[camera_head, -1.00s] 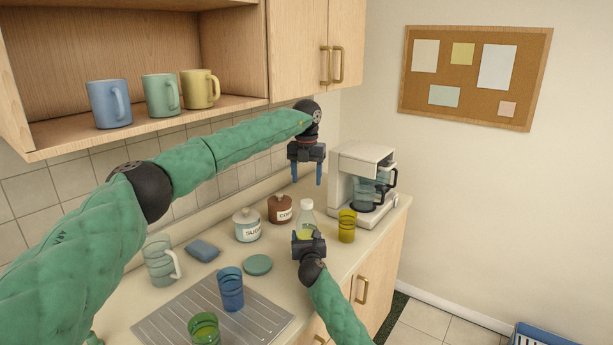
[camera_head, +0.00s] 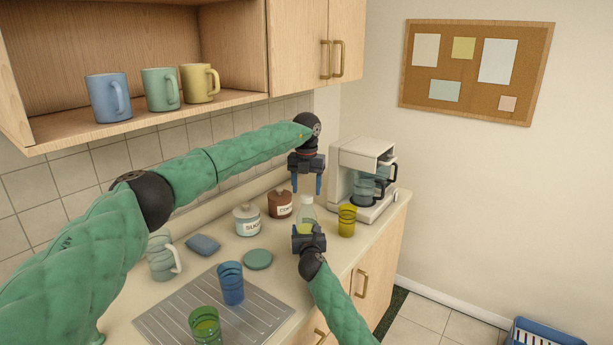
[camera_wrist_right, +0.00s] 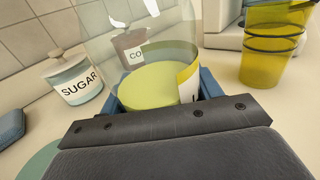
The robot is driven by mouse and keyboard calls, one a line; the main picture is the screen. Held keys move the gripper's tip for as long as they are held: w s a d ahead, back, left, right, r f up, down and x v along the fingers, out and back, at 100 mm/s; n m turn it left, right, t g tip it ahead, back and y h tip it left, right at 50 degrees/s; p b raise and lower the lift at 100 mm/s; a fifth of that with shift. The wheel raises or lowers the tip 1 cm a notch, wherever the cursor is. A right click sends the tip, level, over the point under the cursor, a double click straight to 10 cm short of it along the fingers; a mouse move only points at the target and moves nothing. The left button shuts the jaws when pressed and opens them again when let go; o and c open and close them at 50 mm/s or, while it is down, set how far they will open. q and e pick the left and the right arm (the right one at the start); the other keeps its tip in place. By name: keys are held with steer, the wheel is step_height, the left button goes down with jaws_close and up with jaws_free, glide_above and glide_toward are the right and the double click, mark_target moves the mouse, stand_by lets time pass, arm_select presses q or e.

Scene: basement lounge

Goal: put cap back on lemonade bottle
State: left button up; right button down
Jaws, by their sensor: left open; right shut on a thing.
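The lemonade bottle (camera_head: 307,213), clear with yellow liquid low inside, stands upright on the counter in the head view. It also shows in the right wrist view (camera_wrist_right: 150,88), where its top is out of frame. My right gripper (camera_head: 307,231) is shut around the bottle's lower body, with a blue finger on each side in the wrist view. My left gripper (camera_head: 306,190) is open, its two blue fingers pointing down above the bottle. I see nothing between them. I cannot make out a cap in either view.
A yellow cup stack (camera_head: 347,220) stands close right of the bottle, with the coffee maker (camera_head: 362,180) behind. A sugar jar (camera_head: 247,220) and brown jar (camera_head: 280,204) stand left. A teal disc (camera_head: 257,259) lies flat. A blue cup (camera_head: 231,283) stands on the drainboard (camera_head: 175,325).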

arm_select(q)
steer(key=shift+f, duration=1.3)
steer(key=c, duration=1.1)
steer(key=shift+o, duration=0.2)
steer(key=o, duration=1.1)
steer(key=shift+o, duration=0.2)
steer(key=shift+r, duration=0.1)
step_height(320, 180, up, 12)
